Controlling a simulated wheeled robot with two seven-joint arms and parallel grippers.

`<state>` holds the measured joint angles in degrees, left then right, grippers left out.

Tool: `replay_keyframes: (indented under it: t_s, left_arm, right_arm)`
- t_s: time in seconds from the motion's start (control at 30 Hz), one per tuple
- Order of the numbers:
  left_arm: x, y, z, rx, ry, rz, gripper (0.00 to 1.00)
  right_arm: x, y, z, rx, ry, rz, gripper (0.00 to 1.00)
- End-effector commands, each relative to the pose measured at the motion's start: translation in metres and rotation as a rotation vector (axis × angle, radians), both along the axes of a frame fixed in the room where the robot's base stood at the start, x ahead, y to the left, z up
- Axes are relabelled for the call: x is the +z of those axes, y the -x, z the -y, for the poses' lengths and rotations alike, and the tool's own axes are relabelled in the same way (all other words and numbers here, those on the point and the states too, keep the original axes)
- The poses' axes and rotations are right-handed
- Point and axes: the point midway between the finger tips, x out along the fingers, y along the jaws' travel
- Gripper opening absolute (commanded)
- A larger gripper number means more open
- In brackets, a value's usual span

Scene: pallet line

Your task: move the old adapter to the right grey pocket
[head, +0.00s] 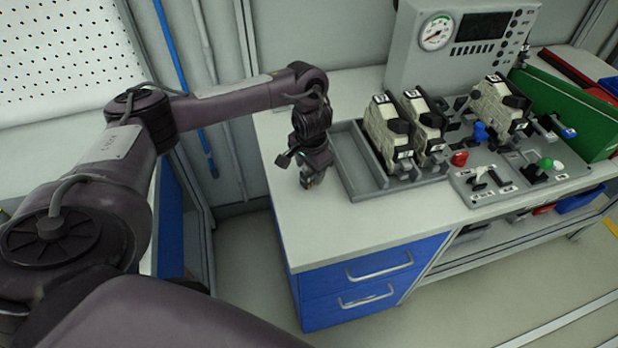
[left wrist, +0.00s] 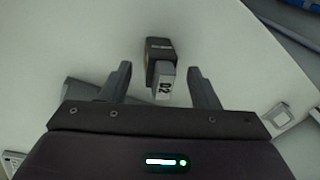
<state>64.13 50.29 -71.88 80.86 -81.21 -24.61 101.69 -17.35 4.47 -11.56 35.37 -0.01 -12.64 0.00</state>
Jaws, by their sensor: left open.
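A small dark block with a brownish side and a light grey end marked "02" (left wrist: 160,68) lies on the pale worktop in the left wrist view. I take it to be the old adapter, though its name cannot be read. My left gripper (head: 308,180) points down over the worktop, left of the grey tray. In the left wrist view its two fingers (left wrist: 160,84) are apart, one on each side of the block, with gaps between. In the head view the gripper mostly hides the block. I cannot tell which recess is the right grey pocket. My right gripper is out of view.
The grey tray (head: 347,163) holds two speckled white-and-black units (head: 384,128). Right of it are another such unit (head: 497,104), a control panel (head: 482,180) with levers, and a gauge box (head: 440,65) behind. The worktop's front left (head: 310,235) is clear.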

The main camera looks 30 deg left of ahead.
Motion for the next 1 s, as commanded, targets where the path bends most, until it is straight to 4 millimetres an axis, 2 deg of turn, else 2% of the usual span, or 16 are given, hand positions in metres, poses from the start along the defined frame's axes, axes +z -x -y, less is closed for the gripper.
replay_keyframes:
  t_s: [0.3,0.6,0.7,1.0]
  left_arm:
    - [-0.0045,-0.0011,-0.0003,-0.001,-0.001,0.002,0.54]
    - [-0.0044,-0.0011,-0.0003,-0.001,0.000,0.002,0.15]
    - [-0.0044,-0.0010,-0.0003,-0.001,0.000,0.002,0.05]
    - [-0.0037,-0.0012,-0.0004,-0.001,-0.001,0.002,0.04]
  right_arm:
    - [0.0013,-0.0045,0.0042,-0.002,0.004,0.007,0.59]
    - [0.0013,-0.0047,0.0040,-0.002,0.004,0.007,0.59]
    - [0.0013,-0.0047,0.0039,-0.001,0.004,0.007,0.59]
    - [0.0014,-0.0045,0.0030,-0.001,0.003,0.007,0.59]
